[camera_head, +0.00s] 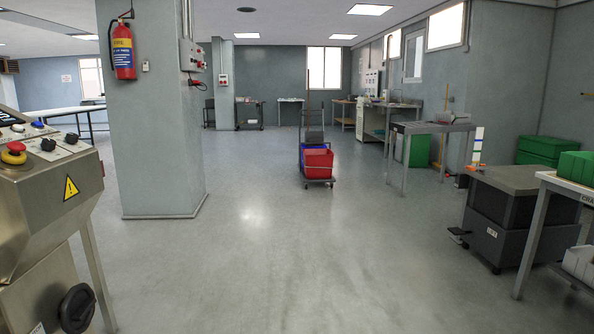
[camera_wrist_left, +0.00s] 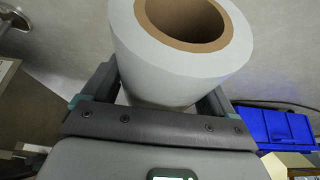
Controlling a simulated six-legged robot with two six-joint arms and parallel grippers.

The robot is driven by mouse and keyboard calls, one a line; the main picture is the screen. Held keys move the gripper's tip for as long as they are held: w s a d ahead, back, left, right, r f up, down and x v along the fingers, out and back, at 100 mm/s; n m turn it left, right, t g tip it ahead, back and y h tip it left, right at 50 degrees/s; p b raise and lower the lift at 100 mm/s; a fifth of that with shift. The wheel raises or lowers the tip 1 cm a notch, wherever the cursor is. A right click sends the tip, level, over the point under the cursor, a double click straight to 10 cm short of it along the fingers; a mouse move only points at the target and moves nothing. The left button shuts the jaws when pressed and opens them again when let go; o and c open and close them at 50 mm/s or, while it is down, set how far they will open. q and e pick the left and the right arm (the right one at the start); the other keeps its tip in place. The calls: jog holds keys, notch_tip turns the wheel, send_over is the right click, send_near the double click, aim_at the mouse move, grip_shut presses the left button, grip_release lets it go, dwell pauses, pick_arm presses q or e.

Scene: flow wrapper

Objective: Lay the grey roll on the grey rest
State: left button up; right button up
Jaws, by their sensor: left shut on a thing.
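A pale grey roll (camera_wrist_left: 180,80) with a brown cardboard core fills the upper middle of the left wrist view. My left gripper (camera_wrist_left: 165,95) is shut on the roll, with a finger on each side of it. The roll's open core end faces the camera. Neither the roll nor my grippers show in the head view. I cannot make out the grey rest in either view. My right gripper is not in view.
A steel machine with knobs (camera_head: 40,190) stands at the left of the head view, by a pillar (camera_head: 155,120). A mop cart (camera_head: 317,160) stands mid-floor. A dark lift cart (camera_head: 515,215) is at right. The floor between is clear. A blue bin (camera_wrist_left: 275,125) shows in the wrist view.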

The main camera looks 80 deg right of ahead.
pick_arm(q)
jog(key=w, duration=0.2)
jog(key=w+a, duration=0.1)
jog(key=w, duration=0.2)
jog(key=w+p, duration=0.1)
jog(key=w, duration=0.1)
jog(key=shift+w+a+r, duration=0.1)
jog(key=shift+w+a, duration=0.15)
jog(key=shift+a, duration=0.1)
jog(key=shift+w+a, duration=0.1)
jog(key=shift+w, duration=0.3)
jog(key=shift+s, duration=0.1)
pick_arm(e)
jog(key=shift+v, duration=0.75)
